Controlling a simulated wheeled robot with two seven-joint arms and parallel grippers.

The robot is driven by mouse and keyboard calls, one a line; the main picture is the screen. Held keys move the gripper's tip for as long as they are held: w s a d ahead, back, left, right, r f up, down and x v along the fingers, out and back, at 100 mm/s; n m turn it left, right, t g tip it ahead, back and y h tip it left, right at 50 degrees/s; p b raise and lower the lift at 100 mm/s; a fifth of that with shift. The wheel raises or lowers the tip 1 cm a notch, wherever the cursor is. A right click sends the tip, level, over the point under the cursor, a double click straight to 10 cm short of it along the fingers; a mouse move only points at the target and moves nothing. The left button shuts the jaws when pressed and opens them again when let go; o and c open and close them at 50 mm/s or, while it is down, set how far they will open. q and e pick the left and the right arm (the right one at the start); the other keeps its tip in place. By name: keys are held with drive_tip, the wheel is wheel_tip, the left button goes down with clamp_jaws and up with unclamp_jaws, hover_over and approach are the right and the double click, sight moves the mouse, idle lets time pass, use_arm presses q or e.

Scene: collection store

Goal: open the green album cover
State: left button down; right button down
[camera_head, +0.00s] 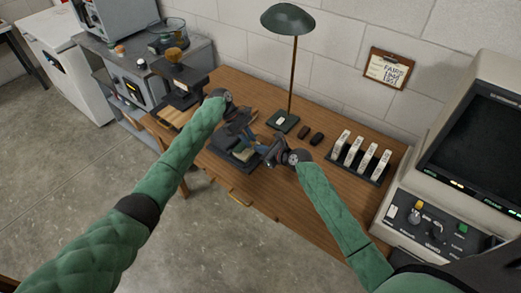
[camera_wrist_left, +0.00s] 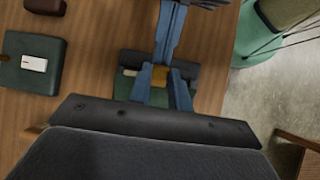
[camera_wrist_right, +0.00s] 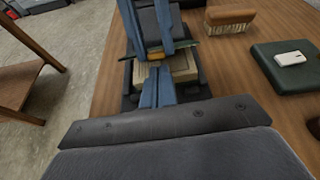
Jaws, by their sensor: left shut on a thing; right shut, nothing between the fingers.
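The green album cover shows edge-on in the right wrist view (camera_wrist_right: 186,47), apparently raised above the pale page block (camera_wrist_right: 182,66). Its green face shows partly in the left wrist view (camera_wrist_left: 128,90). My left gripper (camera_head: 246,137) is shut on the cover at a yellow-orange piece (camera_wrist_left: 160,75) between its fingertips. My right gripper (camera_head: 264,153) is shut and empty, its fingertips (camera_wrist_right: 157,70) close in front of the page block. The album lies on a dark support (camera_head: 226,155). The fingers hide part of the cover, and its exact angle cannot be told.
A large machine (camera_head: 440,200) stands at right. Bare desk lies right of the album.

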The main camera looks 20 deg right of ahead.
use_arm(q)
drive_tip(key=shift+f, duration=0.1)
use_arm(e)
drive_tip(key=shift+w+a+r, duration=0.2)
drive_tip(key=shift+r, duration=0.25)
drive_tip(key=shift+w+a+r, duration=0.15)
drive_tip(key=shift+a+r, duration=0.05)
drive_tip(key=shift+r, duration=0.2)
use_arm(q)
drive_tip(key=c, duration=1.3)
unclamp_jaws()
drive_tip(key=shift+s, duration=0.1)
use_arm(e)
drive_tip(key=shift+d+f, duration=0.1)
drive_tip(key=shift+f, duration=0.05)
